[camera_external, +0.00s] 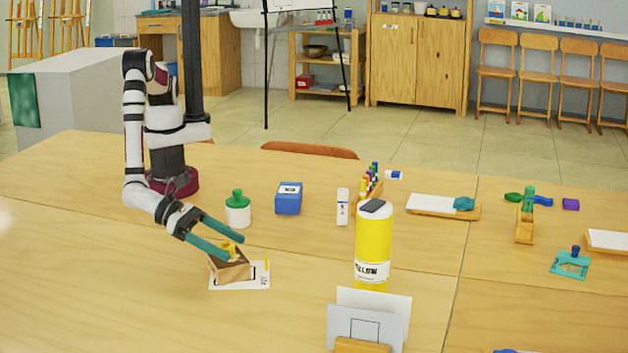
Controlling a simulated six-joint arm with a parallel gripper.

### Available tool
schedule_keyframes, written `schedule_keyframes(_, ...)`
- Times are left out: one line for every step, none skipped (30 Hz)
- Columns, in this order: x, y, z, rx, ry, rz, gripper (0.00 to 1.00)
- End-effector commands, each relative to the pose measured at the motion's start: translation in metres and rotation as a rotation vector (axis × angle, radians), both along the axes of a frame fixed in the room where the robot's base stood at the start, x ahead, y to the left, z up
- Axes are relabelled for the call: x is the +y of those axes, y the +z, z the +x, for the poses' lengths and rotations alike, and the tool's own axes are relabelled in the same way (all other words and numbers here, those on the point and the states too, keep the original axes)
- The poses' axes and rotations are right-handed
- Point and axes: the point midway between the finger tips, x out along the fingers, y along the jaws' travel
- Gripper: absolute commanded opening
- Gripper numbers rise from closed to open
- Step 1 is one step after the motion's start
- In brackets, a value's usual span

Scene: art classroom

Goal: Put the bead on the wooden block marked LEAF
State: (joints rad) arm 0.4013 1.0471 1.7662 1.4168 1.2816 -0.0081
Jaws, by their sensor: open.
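A small yellow piece, which looks like the bead (229,248), sits on top of a small wooden block (232,271). The block stands on a white card (256,277) with dark and yellow marks, and no word on the block is readable. My gripper (238,251) is open, with its two teal fingers on either side of the yellow piece. I cannot tell whether a finger touches it. The near finger hides part of the block's top.
A white pot with a green lid (238,212) and a blue box (288,199) stand behind. A glue stick (342,207), a tall yellow bottle (374,240) and a card holder (365,343) stand to the right. The table's left front is clear.

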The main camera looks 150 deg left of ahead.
Motion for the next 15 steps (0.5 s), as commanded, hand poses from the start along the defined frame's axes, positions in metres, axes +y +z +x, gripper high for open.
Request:
schedule_keyframes(-0.008,0.003,-0.005,0.002,-0.005,0.0,0.84)
schedule_keyframes(-0.012,0.006,-0.01,0.001,-0.006,0.001,0.84)
schedule_keyframes(-0.02,0.01,-0.017,0.001,-0.008,0.001,0.84)
schedule_keyframes(-0.026,0.014,-0.022,0.001,-0.008,0.001,0.84)
schedule_keyframes(-0.032,0.017,-0.028,0.0,-0.007,0.0,0.84)
schedule_keyframes(-0.04,0.022,-0.036,-0.001,-0.008,0.001,0.84)
schedule_keyframes(-0.046,0.025,-0.041,0.0,-0.009,0.0,0.84)
schedule_keyframes(-0.051,0.028,-0.047,0.0,-0.007,0.0,0.84)
schedule_keyframes(-0.058,0.032,-0.053,0.0,-0.006,0.0,0.84)
schedule_keyframes(-0.063,0.035,-0.057,0.0,-0.007,0.0,0.84)
schedule_keyframes(-0.066,0.037,-0.061,0.001,-0.006,0.001,0.84)
schedule_keyframes(-0.071,0.039,-0.065,0.0,-0.004,0.0,0.84)
schedule_keyframes(-0.074,0.041,-0.068,0.0,-0.004,0.0,0.84)
schedule_keyframes(-0.076,0.042,-0.07,0.0,-0.004,0.0,0.84)
schedule_keyframes(-0.078,0.043,-0.072,0.001,-0.004,0.0,0.84)
